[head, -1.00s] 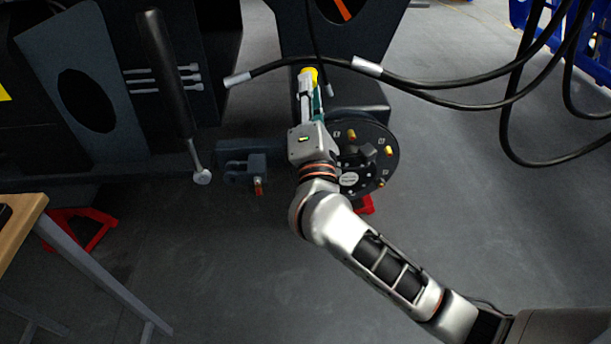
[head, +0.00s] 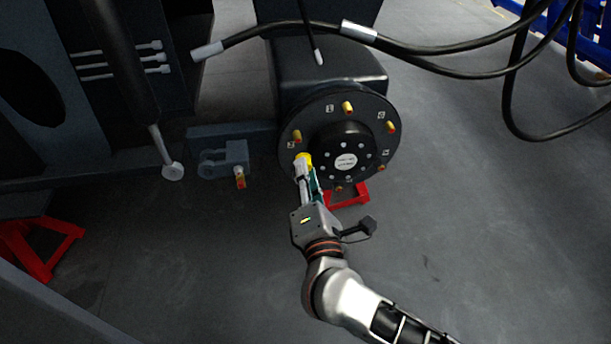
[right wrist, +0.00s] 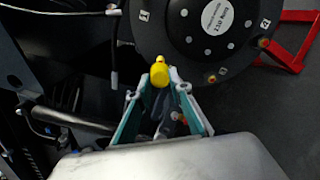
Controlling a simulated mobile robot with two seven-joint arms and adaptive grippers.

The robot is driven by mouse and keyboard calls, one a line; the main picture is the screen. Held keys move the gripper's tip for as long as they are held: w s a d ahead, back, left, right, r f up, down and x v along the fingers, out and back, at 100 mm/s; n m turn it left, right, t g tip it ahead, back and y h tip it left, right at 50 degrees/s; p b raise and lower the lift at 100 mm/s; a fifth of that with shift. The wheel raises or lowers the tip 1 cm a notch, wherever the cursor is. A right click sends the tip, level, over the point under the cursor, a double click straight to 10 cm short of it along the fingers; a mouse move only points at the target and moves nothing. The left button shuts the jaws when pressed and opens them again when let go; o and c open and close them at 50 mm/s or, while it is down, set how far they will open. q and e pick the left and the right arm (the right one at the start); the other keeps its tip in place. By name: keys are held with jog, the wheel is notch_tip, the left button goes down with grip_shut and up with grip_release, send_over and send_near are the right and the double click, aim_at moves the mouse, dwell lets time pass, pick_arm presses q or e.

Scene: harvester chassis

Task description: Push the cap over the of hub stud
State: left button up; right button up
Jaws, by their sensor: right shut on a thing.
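The hub (head: 345,150) is a dark round disc with a raised centre and white label; it also shows at the top of the right wrist view (right wrist: 200,30). Several brass-yellow studs stand around its face, such as the top stud (head: 348,107) and left stud (head: 296,136). My right gripper (head: 307,172) is shut on the yellow cap (head: 303,160) at the hub's lower left edge. In the right wrist view the cap (right wrist: 158,73) sits between the fingertips, below the disc's rim. Whether it touches a stud is unclear; gripper and cap hide that part. My left gripper is out of view.
Black hoses (head: 450,45) hang across the top and right. A grey bracket (head: 222,158) with a hanging orange-tipped part stands left of the hub. A red stand (head: 348,195) is under the hub, another (head: 38,250) at left. Floor at right is open.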

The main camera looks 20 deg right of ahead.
aim_at(301, 156)
jog(key=shift+a+f, duration=0.25)
jog(key=shift+f, duration=0.05)
jog(key=shift+x, duration=2.15)
jog(key=shift+w+d+r, duration=0.1)
jog(key=shift+w+d, duration=0.1)
jog(key=shift+w, duration=0.2)
jog(key=shift+w+d+r, duration=0.1)
jog(key=shift+w+d, duration=0.05)
jog(key=shift+w, duration=0.25)
jog(key=shift+x, duration=0.85)
jog(key=shift+w+d, duration=0.1)
jog(key=shift+w, duration=0.2)
jog(key=shift+w+d, duration=0.1)
jog(key=shift+w, duration=0.3)
jog(key=o, duration=0.9)
